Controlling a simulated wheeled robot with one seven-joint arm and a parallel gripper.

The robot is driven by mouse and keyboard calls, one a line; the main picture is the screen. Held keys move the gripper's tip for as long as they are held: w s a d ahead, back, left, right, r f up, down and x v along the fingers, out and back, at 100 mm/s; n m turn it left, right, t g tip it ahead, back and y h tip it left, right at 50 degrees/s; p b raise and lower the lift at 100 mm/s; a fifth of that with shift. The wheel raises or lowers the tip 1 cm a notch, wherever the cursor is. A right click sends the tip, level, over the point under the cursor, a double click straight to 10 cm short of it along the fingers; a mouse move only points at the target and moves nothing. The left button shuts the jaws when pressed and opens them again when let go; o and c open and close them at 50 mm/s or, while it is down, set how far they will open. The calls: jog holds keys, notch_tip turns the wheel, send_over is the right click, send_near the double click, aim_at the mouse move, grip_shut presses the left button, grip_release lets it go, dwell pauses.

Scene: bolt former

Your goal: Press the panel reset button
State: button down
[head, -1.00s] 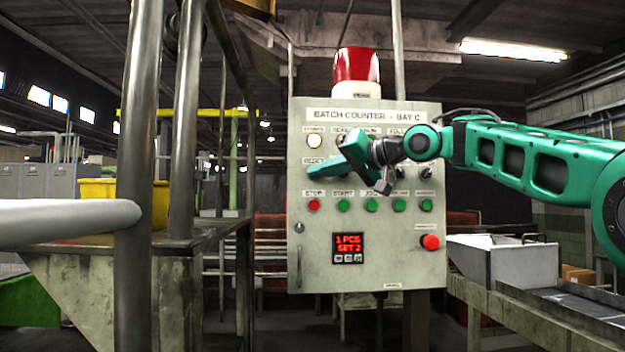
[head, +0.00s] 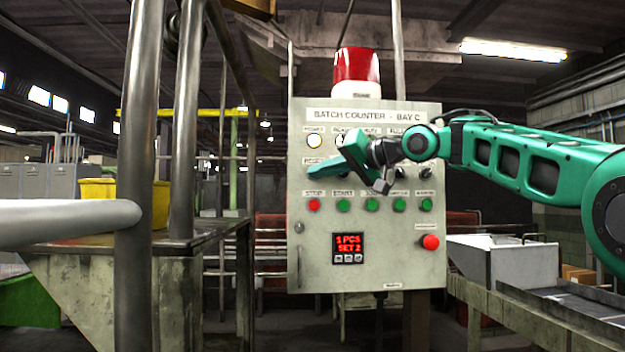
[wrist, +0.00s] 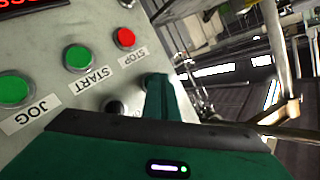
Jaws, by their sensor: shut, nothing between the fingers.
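The grey control panel (head: 325,276), headed "BATCH COUNTER - BAY C", stands in front of me. My gripper (head: 312,172) is shut and empty, with its fingertips at the RESET position, left end of the middle control row. In the head view the fingers hide the reset button; part of its label shows above them. In the wrist view the green fingers (wrist: 159,96) reach the panel just below the STOP label, covering the button. I cannot tell whether they touch or press it.
The red STOP button (head: 313,205) lies just below the fingers, with a green START button (head: 343,205) beside it. A dark knob (wrist: 116,107) is close beside the fingers. A red mushroom button (head: 430,242) is lower right. Metal posts (head: 141,180) and a rail stand left.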

jog(key=shift+s, duration=0.4)
jog(key=shift+s, duration=0.15)
jog(key=shift+s, duration=2.85)
jog(key=shift+d, duration=0.1)
